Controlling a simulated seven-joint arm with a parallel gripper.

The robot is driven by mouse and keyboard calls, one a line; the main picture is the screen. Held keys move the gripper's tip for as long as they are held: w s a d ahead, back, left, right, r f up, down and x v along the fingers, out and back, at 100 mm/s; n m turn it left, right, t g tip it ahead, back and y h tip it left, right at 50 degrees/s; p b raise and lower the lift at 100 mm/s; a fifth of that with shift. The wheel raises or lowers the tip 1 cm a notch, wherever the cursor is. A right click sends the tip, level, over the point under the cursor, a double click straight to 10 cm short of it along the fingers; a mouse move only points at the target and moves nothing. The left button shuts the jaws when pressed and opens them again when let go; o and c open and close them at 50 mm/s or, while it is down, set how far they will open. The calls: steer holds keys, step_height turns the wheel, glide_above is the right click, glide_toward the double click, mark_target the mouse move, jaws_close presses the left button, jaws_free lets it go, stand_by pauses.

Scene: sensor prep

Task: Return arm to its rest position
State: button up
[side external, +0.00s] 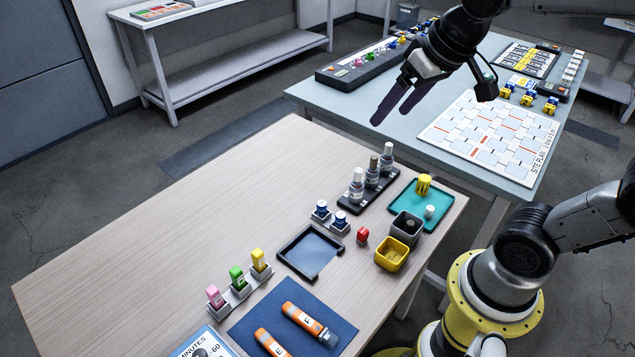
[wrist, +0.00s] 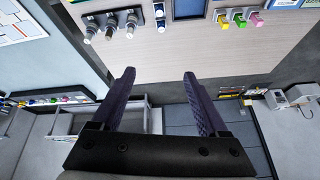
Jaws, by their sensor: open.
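My gripper (side external: 393,103) is held in the air, in the side view in front of the blue-grey table. Its two dark purple fingers are spread apart with nothing between them. In the wrist view the gripper (wrist: 158,85) is also open and empty, with the wooden table's edge and the floor beyond the fingers. It touches nothing that I can see.
The wooden table (side external: 170,225) bears bottles (side external: 372,172), a teal tray (side external: 440,213), a dark tray (side external: 285,252), a yellow bin (side external: 391,254) and a blue mat (side external: 258,333) with orange tubes. The blue-grey table (side external: 410,125) holds a site plan (side external: 490,135). The wooden table's left half is clear.

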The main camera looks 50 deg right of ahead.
steer(key=s+a+f+n, duration=0.1)
steer(key=s+f, duration=0.3)
steer(key=s, duration=0.6)
steer(key=shift+s+a+n, duration=0.3)
steer(key=shift+n, duration=0.4)
steer(key=c, duration=0.4)
